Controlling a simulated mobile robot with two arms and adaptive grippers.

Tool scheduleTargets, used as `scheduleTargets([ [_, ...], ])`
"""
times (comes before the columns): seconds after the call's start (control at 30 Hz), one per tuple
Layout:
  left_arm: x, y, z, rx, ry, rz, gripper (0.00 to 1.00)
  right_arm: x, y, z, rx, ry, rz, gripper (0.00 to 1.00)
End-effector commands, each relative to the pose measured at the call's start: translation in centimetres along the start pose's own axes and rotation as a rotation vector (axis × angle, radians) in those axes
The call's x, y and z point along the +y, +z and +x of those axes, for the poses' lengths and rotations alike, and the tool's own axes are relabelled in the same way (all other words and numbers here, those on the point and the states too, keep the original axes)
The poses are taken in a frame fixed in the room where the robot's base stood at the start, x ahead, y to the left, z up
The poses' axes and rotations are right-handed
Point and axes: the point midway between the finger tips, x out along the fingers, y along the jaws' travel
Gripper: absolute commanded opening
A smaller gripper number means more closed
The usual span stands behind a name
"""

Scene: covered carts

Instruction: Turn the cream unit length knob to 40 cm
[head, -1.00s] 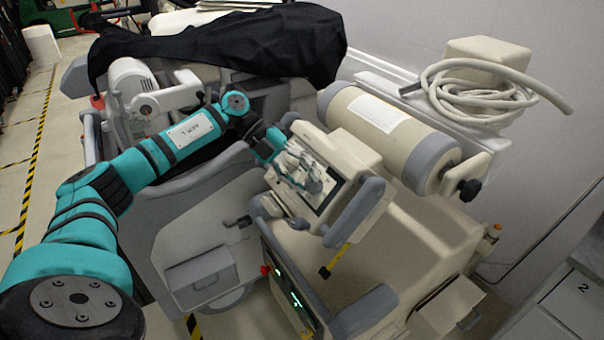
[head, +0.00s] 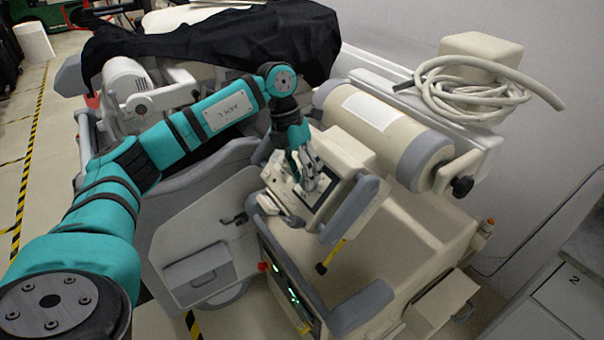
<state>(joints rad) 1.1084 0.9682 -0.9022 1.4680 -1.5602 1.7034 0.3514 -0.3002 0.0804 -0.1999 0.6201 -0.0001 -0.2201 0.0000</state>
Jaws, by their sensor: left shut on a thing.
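The cream unit (head: 400,250) stands at the centre right, with a tilted head that carries a dark-framed control panel (head: 322,197) on its upper face. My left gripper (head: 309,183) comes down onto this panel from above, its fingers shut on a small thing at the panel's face. From its place this is the length knob, but the fingers and the small size hide it, and I cannot read its setting or scale. My right gripper is not in view.
A cream cylinder with grey ends (head: 385,125) lies behind the panel, with a dark knob (head: 462,186) at its end. A coiled hose (head: 470,95) rests at the back right. A black cover (head: 220,50) drapes the cart behind my left arm. An open drawer (head: 440,305) juts out at lower right.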

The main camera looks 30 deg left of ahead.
Motion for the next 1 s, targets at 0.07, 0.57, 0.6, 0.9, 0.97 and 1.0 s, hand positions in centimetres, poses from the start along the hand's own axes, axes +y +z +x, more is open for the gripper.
scheduleTargets([
  [0.07, -0.14, -0.09, 0.25, 0.005, 0.034, 0.039, 0.0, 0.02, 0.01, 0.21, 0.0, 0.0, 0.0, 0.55],
  [0.57, -0.26, -0.17, 0.3, 0.008, 0.132, 0.138, 0.0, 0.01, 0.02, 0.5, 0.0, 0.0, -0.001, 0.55],
  [0.6, -0.26, -0.18, 0.31, 0.008, 0.133, 0.139, 0.0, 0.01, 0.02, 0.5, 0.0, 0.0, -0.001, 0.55],
  [0.9, -0.25, -0.2, 0.33, 0.009, 0.133, 0.14, 0.0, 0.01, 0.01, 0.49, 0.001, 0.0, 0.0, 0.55],
  [0.97, -0.25, -0.2, 0.34, 0.009, 0.133, 0.14, 0.36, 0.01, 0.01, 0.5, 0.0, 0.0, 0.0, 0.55],
  [1.0, -0.25, -0.19, 0.32, 0.009, 0.133, 0.14, 0.41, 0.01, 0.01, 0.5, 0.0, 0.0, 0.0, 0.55],
])
